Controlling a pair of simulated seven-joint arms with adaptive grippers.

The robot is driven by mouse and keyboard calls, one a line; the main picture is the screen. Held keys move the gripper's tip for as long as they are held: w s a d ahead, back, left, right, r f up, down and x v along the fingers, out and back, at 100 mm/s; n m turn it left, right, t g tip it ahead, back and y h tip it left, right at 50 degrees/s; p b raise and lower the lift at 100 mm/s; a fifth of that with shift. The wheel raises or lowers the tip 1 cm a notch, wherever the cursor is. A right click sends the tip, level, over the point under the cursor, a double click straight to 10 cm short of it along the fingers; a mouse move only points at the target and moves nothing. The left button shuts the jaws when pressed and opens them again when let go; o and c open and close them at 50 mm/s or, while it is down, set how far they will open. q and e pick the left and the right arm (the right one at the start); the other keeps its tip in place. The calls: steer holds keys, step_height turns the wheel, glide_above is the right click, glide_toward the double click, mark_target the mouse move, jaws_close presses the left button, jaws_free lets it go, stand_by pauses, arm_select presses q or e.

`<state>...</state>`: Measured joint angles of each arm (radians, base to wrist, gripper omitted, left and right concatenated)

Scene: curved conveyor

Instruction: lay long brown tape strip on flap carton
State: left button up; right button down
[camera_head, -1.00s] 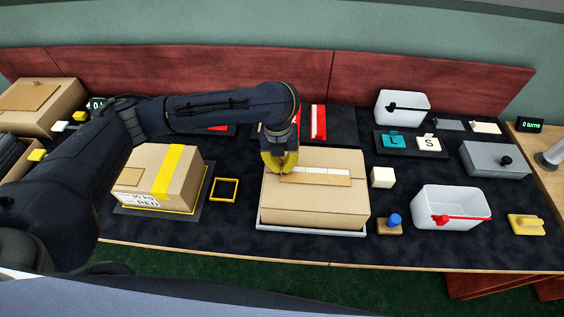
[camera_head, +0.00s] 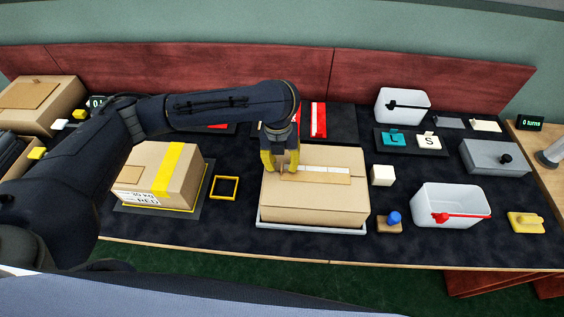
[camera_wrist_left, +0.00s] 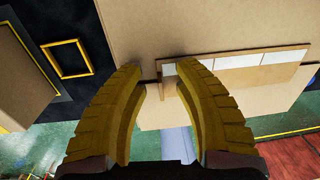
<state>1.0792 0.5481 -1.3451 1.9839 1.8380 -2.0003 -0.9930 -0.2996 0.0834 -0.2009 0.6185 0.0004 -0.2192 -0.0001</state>
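The flap carton (camera_head: 310,208) is a closed tan box on a pale tray in the middle of the table. The long brown tape strip (camera_head: 325,178), with white segments along it, lies across the carton's top and also shows in the left wrist view (camera_wrist_left: 283,58). My left gripper (camera_head: 281,167) is over the strip's left end, its yellow fingers spread on either side of a small upright tab. In the left wrist view the fingers (camera_wrist_left: 150,78) are apart, with no visible grip on the strip. The right gripper is not in view.
A yellow-taped carton (camera_head: 160,176) stands to the left, beside a yellow square frame (camera_head: 225,188). A cream cube (camera_head: 382,176), a blue-knobbed block (camera_head: 391,222) and a white bin (camera_head: 450,210) stand to the right.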

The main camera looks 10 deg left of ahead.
arm_select(q)
step_height(320, 180, up, 12)
steer(key=shift+a, duration=0.35)
stand_by(0.4)
stand_by(0.3)
